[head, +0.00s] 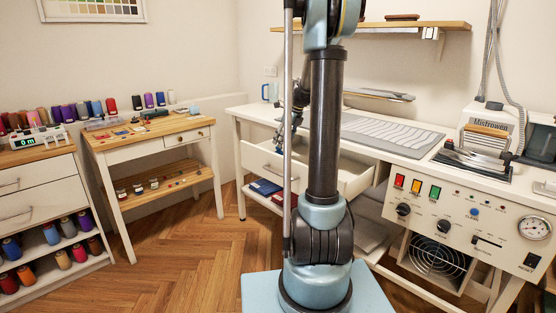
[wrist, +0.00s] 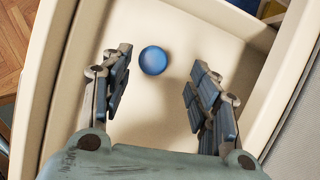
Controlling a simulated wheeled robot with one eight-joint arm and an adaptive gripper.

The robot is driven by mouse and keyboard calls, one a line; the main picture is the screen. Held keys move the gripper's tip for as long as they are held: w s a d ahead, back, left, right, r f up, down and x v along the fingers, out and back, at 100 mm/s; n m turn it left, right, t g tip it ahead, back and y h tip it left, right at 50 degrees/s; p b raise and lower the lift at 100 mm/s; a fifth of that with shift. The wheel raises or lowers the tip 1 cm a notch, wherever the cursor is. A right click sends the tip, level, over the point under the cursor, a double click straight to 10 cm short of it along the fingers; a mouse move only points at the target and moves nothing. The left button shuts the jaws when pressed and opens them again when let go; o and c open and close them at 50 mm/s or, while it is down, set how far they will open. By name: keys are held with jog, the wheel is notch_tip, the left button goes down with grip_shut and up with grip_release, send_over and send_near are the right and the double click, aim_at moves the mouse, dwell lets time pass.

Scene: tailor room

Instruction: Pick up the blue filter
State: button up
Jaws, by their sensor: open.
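The blue filter (wrist: 153,60) is a small round blue disc or ball-like piece lying on the floor of an open cream drawer (wrist: 150,125). My gripper (wrist: 161,70) is open above the drawer, with one finger on each side of the filter in the wrist view. The fingers do not appear to touch it. How far above it they are is hard to tell. In the head view the open drawer (head: 262,166) juts out under the white bench. There the filter is not visible, and my arm hides much of the gripper.
The drawer walls stand close around my gripper. The white bench (head: 400,150) carries a grey pad (head: 385,131), an iron (head: 478,150) and a control panel (head: 460,215). A small wooden-topped table (head: 150,130) stands left. Wooden floor (head: 180,255) between is clear.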

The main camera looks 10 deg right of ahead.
aim_at(279, 149)
jog(key=shift+s+x, duration=0.2)
jog(key=shift+x, duration=1.2)
jog(key=shift+s+x, duration=0.15)
jog(key=shift+x, duration=1.25)
jog(key=shift+a, duration=0.2)
jog(key=c, duration=1.1)
